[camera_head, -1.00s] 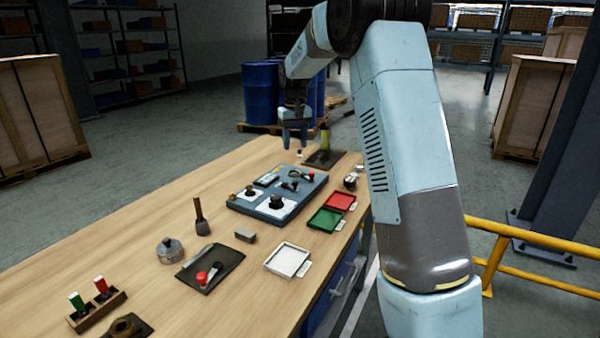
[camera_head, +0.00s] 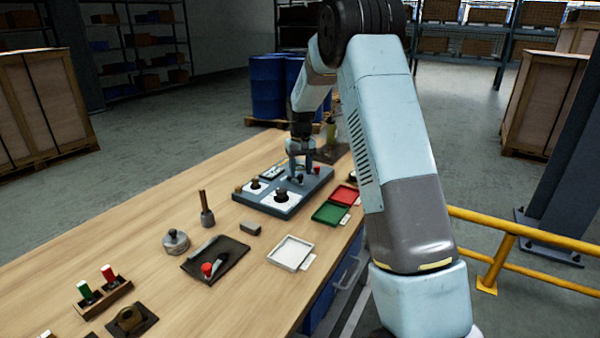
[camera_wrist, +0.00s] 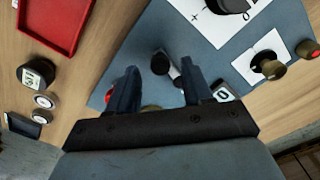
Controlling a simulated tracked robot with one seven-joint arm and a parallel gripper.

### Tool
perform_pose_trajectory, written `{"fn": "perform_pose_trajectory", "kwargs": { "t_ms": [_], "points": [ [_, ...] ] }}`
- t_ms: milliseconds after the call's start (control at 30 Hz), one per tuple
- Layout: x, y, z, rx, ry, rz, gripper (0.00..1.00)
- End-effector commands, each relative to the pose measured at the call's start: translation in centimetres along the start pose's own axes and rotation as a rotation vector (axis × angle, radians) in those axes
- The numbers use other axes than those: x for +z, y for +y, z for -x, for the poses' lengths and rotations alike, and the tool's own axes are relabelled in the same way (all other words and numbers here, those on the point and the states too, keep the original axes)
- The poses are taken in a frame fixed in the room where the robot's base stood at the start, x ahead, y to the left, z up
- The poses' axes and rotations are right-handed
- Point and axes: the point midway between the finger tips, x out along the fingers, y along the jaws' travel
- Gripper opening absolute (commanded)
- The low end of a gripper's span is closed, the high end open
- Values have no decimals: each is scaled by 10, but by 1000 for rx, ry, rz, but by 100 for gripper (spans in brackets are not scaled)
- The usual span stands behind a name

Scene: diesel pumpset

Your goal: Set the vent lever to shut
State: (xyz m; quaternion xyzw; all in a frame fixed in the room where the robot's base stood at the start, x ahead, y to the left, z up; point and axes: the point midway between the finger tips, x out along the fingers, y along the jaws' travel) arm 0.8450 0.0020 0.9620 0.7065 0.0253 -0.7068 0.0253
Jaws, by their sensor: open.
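The blue-grey panel (camera_head: 280,208) lies on the bench and carries dials and small levers. A short lever with a black round knob (camera_wrist: 160,63) shows in the wrist view between my fingers; I cannot tell which lever is the vent lever. A red knob (camera_head: 316,170) stands at the panel's right side, and a bit of red shows beside my left finger in the wrist view. My gripper (camera_head: 299,175) is open and low over the far part of the panel, its fingers (camera_wrist: 160,78) on either side of the black knob. Contact cannot be told.
Red (camera_head: 344,195), green (camera_head: 330,213) and white (camera_head: 291,253) trays lie to the right and front of the panel. A dark mat (camera_head: 215,260) with a red-knobbed item lies nearer. A yellow rail (camera_head: 520,235) stands right of the bench.

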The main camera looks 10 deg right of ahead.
Motion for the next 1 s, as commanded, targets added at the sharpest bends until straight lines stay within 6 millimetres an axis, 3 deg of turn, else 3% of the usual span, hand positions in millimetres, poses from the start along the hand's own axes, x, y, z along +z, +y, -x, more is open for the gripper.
{"fn": "perform_pose_trajectory", "kwargs": {
  "t_ms": [200,467,1000],
  "points": [
    [0,0,-13,0,0,0,50],
    [0,0,-14,0,0,0,50],
    [0,0,-13,0,0,1,1]
  ]
}}
